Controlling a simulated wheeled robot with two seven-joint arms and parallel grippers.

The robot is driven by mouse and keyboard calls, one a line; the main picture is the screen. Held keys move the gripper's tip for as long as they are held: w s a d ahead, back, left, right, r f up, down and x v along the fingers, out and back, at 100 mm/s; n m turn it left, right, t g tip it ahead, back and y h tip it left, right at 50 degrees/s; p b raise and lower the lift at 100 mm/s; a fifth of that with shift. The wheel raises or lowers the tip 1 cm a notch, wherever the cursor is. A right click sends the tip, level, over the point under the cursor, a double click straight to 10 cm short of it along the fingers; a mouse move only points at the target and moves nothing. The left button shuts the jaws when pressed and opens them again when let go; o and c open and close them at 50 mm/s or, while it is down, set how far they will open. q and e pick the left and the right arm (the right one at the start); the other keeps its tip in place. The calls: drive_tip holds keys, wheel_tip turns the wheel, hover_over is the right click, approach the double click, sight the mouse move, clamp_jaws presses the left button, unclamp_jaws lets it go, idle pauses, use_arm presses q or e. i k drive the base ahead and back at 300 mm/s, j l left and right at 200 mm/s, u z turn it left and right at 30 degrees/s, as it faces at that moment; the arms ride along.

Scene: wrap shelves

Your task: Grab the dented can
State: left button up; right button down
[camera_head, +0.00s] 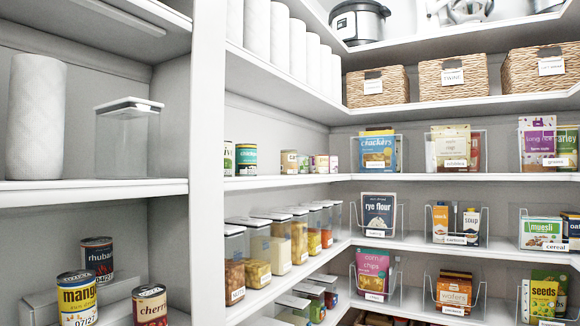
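Three cans stand on the lower left shelf: a dark rhubarb can (97,259) at the back on a raised step, a yellow-labelled mango can (77,298) at the front left, and a dark red cherry can (150,305) to its right. The bottoms of the mango and cherry cans are cut off by the frame's lower edge. More small cans stand on the middle shelf past the post, among them a teal-labelled can (246,158) and a pale can (289,161). I cannot make out a dent on any can at this size. Neither gripper is in view.
A white post (206,120) divides the left shelves from the corner shelves. A paper towel roll (37,117) and a clear lidded container (128,140) stand above the lower left cans. Clear bins, food jars (257,252) and wicker baskets (452,77) fill the other shelves.

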sight(289, 161)
drive_tip(key=u, duration=0.45)
drive_tip(key=i+l+u, duration=0.15)
drive_tip(key=u, duration=0.3)
drive_tip(key=i+l+u, duration=0.1)
drive_tip(key=l+u, duration=0.15)
drive_tip(key=u, duration=0.2)
drive_tip(key=l+u, duration=0.25)
drive_tip(key=u, duration=0.2)
drive_tip(key=l+u, duration=0.3)
drive_tip(key=u, duration=0.15)
drive_tip(key=l+u, duration=0.15)
drive_tip(key=l, duration=0.25)
drive_tip(key=l+u, duration=0.1)
drive_tip(key=l, duration=0.3)
drive_tip(key=k+l+u, duration=0.15)
drive_tip(key=l, duration=0.25)
drive_tip(key=l+u, duration=0.15)
drive_tip(key=l, duration=0.3)
drive_tip(key=k+l+u, duration=0.1)
drive_tip(key=l, duration=0.25)
drive_tip(key=k+l+u, duration=0.15)
drive_tip(key=l, duration=0.25)
